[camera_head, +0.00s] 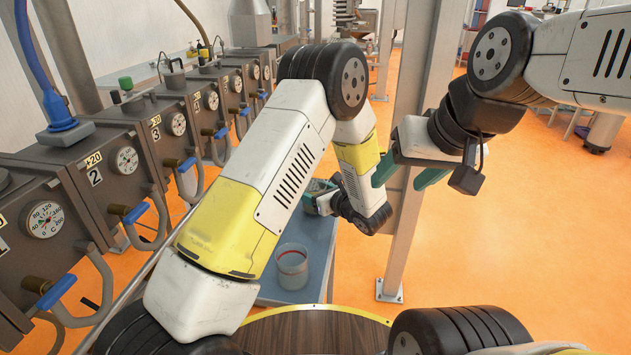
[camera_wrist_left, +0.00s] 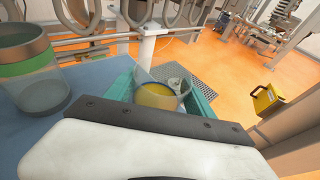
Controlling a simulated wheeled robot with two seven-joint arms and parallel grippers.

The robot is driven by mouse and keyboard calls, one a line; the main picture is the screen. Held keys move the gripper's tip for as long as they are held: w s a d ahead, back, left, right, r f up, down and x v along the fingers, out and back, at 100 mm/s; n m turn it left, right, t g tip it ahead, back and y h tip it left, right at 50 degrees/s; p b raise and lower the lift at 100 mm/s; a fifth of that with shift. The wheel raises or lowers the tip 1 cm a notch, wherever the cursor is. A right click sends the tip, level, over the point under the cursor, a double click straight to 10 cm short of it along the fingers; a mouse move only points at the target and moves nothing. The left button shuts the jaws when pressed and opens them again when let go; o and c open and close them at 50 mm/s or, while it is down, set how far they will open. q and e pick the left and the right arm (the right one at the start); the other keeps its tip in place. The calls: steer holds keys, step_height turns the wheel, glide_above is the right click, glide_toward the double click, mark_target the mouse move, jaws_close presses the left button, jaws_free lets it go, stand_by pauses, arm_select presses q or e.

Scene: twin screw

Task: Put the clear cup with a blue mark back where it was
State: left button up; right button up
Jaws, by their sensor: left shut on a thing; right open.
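My left gripper (camera_head: 321,197) is at the far end of the blue table, partly hidden by its own wrist in the head view. In the left wrist view, its teal fingers (camera_wrist_left: 160,95) are shut on a clear cup (camera_wrist_left: 155,92). A clear cup with a red mark (camera_head: 292,266) stands on the near part of the table. A clear cup with a green band (camera_wrist_left: 28,68) stands left of the held cup in the left wrist view. My right gripper (camera_head: 406,172) is open and empty, raised right of the table.
The blue table (camera_head: 318,245) is narrow and partly hidden by my left arm; its surface also shows in the left wrist view (camera_wrist_left: 92,78). A metal post (camera_head: 410,215) rises beside it. Grey machines with gauges (camera_head: 125,160) line the left. Orange floor lies open at right.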

arm_select(q)
steer(key=shift+w+f, duration=0.1)
steer(key=shift+f, duration=0.25)
steer(key=shift+f, duration=0.2)
steer(key=o, duration=1.5)
